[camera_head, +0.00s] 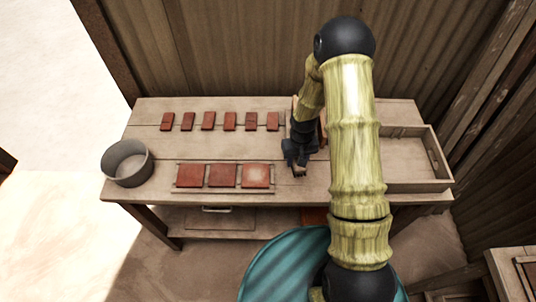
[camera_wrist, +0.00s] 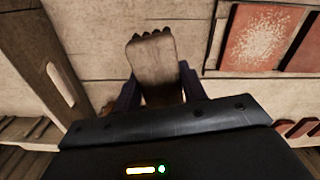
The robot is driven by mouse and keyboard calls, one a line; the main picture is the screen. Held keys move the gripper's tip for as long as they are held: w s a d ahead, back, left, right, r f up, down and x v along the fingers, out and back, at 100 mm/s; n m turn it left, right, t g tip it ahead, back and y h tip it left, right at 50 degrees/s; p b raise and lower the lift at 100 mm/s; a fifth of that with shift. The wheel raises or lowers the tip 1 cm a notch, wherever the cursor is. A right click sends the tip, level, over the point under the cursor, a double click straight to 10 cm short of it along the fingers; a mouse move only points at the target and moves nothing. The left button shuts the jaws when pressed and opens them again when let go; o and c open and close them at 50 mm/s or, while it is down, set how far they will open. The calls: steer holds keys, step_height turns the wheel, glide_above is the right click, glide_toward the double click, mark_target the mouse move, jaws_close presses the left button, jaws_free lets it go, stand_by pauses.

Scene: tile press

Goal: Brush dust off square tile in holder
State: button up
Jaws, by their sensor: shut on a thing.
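Three square red tiles lie in a row in a wooden holder (camera_head: 224,191) on the bench. The right-hand tile (camera_head: 256,175) has pale dust over its middle; the dust also shows on this tile in the wrist view (camera_wrist: 262,38). The other two tiles (camera_head: 222,175) look clean. My gripper (camera_head: 298,160) is to the right of the holder, over the bench. In the wrist view it is shut on a brush (camera_wrist: 153,62) with a pale wooden body and dark bristle tufts along its far end. The brush is apart from the dusty tile, beside it.
Several small red tiles (camera_head: 208,121) lie in a row behind the holder. A grey round bucket (camera_head: 127,163) stands at the bench's left end. A wooden tray (camera_head: 418,186) is at the right, partly hidden by my arm. A corrugated wall rises behind the bench.

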steer(key=s+a+r+n, duration=0.1)
steer(key=a+r+n, duration=0.4)
steer(key=a, duration=0.5)
steer(key=shift+s+n+p, duration=0.2)
steer(key=shift+n+p, duration=0.25)
steer(key=shift+n, duration=0.35)
steer(key=shift+a, duration=0.1)
